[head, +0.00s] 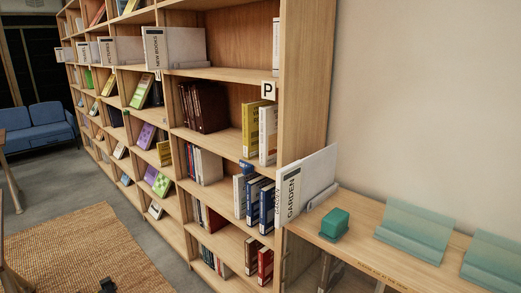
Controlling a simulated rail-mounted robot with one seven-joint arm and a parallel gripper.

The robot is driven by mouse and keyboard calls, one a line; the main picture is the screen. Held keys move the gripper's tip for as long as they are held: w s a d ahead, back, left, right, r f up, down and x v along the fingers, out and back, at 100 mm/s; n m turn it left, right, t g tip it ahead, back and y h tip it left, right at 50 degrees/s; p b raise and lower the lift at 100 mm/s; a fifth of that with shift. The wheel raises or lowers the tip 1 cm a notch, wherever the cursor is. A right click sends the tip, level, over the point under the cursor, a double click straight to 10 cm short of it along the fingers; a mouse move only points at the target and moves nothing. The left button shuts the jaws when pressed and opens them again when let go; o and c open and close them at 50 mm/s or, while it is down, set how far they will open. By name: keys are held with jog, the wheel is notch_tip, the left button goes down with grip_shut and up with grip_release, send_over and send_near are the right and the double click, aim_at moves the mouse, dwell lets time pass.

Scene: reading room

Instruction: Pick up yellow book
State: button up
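A yellow book (250,128) stands upright on a shelf of the near bookcase, below the "P" sign. A white book (268,135) stands close beside it on the right. Another yellow book (164,152) stands further left on a lower shelf. A yellow-covered book (109,85) leans on a shelf further back. I cannot tell which yellow book the task means.
The wooden bookcase (304,90) runs back to the left. A woven rug (85,245) lies on the floor. A blue sofa (38,128) stands at the back.

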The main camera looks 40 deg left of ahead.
dwell(0.4)
jog(key=c, duration=0.5)
jog(key=shift+a, duration=0.1)
jog(key=shift+c, duration=0.2)
